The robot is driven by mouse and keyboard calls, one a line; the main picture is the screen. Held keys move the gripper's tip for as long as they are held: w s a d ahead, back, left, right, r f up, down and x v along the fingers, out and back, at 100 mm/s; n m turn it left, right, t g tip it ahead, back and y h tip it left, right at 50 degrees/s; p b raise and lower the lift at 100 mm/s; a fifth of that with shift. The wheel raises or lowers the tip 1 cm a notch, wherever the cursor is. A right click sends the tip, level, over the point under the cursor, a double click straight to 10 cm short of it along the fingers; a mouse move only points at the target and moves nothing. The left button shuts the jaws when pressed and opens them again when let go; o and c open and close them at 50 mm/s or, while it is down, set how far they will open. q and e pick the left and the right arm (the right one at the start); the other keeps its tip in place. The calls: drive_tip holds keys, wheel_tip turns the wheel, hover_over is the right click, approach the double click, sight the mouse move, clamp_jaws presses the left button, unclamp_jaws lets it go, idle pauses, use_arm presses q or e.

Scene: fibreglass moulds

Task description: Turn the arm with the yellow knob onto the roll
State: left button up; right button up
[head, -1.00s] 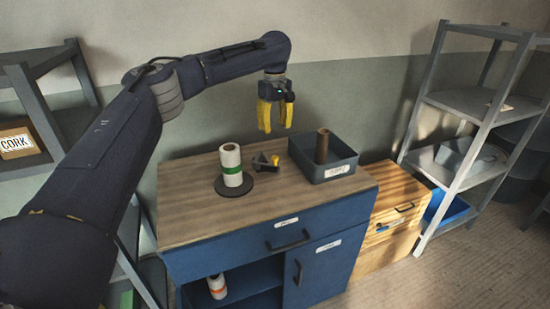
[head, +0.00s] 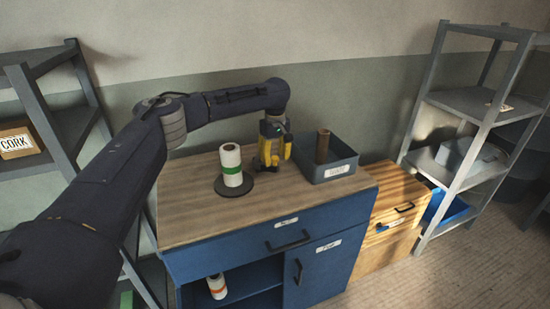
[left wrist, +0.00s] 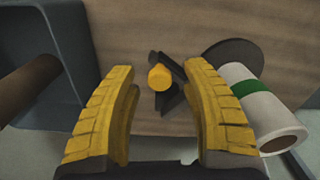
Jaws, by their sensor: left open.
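The yellow knob (left wrist: 159,77) sits on a dark arm (left wrist: 170,98) on the worktop in the left wrist view. My left gripper (head: 272,163) is open, pointing down over it, with the knob between and beyond the two yellow fingers (left wrist: 162,112). In the head view the gripper hides the knob and arm. The white roll with a green band (head: 231,164) stands upright on a dark round base (head: 248,188), left of the gripper. The roll also shows at the right of the left wrist view (left wrist: 262,108). The arm points beside the roll, apart from it. My right gripper is not in view.
A grey-blue bin (head: 342,168) with a brown tube (head: 322,146) in it stands close right of the gripper. The blue cabinet's wooden top (head: 200,225) is clear in front. Another roll (head: 217,286) lies in the open shelf below.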

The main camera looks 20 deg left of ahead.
use_arm(q)
drive_tip(key=shift+c, duration=0.3)
clamp_jaws()
idle(0.4)
